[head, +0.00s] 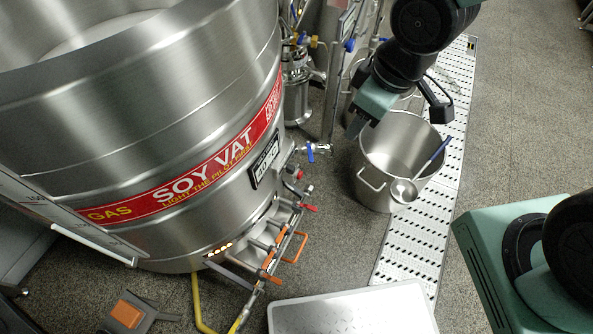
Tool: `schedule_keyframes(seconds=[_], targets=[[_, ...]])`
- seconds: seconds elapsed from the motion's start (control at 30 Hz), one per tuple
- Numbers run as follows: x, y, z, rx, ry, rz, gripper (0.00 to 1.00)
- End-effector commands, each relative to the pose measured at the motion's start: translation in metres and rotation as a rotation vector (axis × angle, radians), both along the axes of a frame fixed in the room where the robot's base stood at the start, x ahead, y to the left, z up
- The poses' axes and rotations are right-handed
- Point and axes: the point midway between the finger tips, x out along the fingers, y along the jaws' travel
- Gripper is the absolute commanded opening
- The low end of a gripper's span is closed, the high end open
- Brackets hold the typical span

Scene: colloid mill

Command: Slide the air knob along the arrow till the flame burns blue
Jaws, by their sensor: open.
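The steel soy vat (150,110) fills the left side of the head view, with a red label band (185,175). A yellow-orange flame (220,248) shows in a slot low on the vat's front. Beside it are orange-handled levers (269,264), an orange looped handle (298,247) and a red handle (309,208). I cannot tell which part is the air knob, and no arrow can be made out. My gripper (355,128) is open, with no object visible in it, above and right of these controls, near the steel pot.
A blue-handled valve (310,152) sticks out from the vat. A pale flat-topped surface (350,312), a yellow pipe (197,300) and an orange pedal (127,313) lie low in front.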

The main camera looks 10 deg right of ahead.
Motion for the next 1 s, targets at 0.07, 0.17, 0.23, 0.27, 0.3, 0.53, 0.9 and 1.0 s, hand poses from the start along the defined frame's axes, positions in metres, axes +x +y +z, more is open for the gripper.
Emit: schedule_keyframes(seconds=[0.07,0.17,0.23,0.27,0.3,0.53,0.9,1.0], targets=[[0.013,-0.005,-0.038,0.021,-0.016,0.020,0.44],[0.031,-0.011,-0.083,0.065,-0.051,0.059,0.44],[0.044,-0.016,-0.122,0.109,-0.082,0.093,0.44],[0.049,-0.018,-0.139,0.133,-0.097,0.106,0.44],[0.056,-0.020,-0.161,0.166,-0.118,0.127,0.44],[0.078,-0.029,-0.272,0.403,-0.269,0.198,0.44],[0.082,-0.037,-0.353,0.736,-0.536,0.168,0.44],[0.082,-0.037,-0.354,0.764,-0.565,0.161,0.44]])
